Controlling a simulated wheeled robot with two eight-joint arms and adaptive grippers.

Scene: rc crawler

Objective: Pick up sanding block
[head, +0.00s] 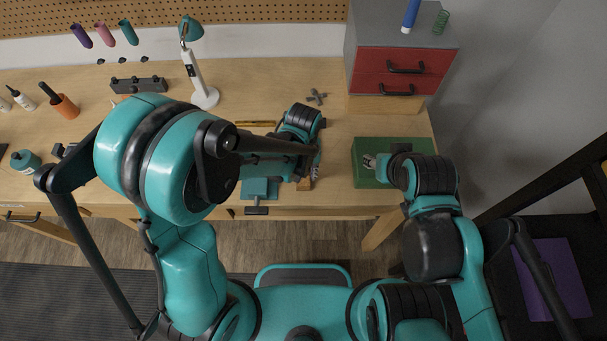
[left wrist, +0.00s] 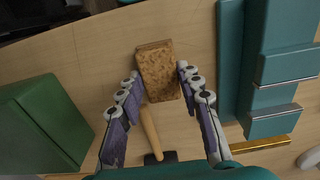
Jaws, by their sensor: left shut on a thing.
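The sanding block (left wrist: 157,70) is a brown, speckled rectangular block between the fingertips of my left gripper (left wrist: 159,76) in the left wrist view. The fingers are closed against its two sides. In the head view only a small brown part of the block (head: 304,184) shows beside my left gripper (head: 313,172), near the table's front edge; my arm hides much of it. I cannot tell whether the block is clear of the table. My right gripper (head: 384,168) is over the green box at the right, and its fingers are not clear enough to read.
A teal vise (head: 260,187) stands close left of the block; it also shows in the left wrist view (left wrist: 283,65). A wooden-handled tool (left wrist: 150,132) lies close to the block. The green box (head: 368,148) is to the right. A red drawer unit (head: 388,62) stands behind.

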